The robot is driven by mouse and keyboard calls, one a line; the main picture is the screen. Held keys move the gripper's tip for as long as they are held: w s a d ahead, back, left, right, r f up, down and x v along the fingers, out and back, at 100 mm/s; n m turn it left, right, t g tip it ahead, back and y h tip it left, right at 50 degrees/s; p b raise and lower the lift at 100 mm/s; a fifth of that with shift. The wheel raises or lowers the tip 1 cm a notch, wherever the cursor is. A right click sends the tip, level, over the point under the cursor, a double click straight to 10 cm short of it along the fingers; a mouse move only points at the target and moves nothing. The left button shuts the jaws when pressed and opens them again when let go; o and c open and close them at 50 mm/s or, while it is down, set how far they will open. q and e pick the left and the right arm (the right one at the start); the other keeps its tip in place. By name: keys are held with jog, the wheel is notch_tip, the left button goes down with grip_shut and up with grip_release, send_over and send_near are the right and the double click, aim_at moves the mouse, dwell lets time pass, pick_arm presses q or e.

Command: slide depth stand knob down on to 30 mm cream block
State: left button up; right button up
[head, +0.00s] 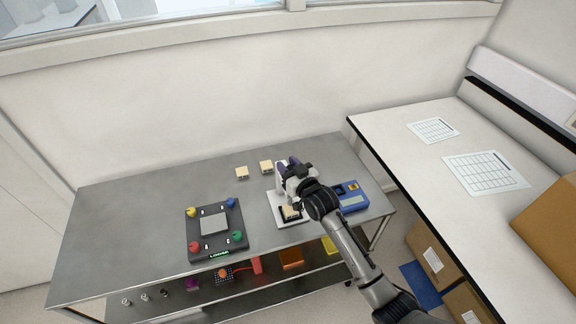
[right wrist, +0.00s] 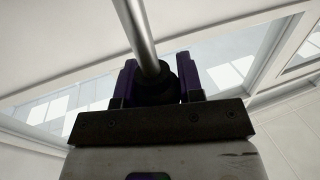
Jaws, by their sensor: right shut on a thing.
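The depth stand (head: 279,212) has a white base and stands near the right end of the steel table. A cream block (head: 290,212) sits on a dark part over the base, partly hidden by my right arm; I cannot read its height. My right gripper (head: 292,170) is at the top of the stand. In the right wrist view its purple fingers are shut around the dark round knob (right wrist: 165,88), with a metal rod (right wrist: 138,30) at it. The gap between knob side and block is hidden. My left gripper is not in view.
Two loose cream blocks (head: 242,172) (head: 266,166) lie behind and left of the stand. A blue device (head: 351,198) stands close on its right. A dark panel with coloured knobs (head: 217,252) lies to its left. The table's left part is clear.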

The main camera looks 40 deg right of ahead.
grip_shut()
jog(key=shift+f+b, duration=0.5)
jog(key=shift+f, duration=1.05)
jog(key=o, duration=0.9)
grip_release()
jog(key=shift+o, duration=0.2)
jog(key=shift+s, duration=0.1)
jog(key=s+a, duration=0.1)
jog(key=s, duration=1.2)
jog(key=shift+s+a, duration=0.25)
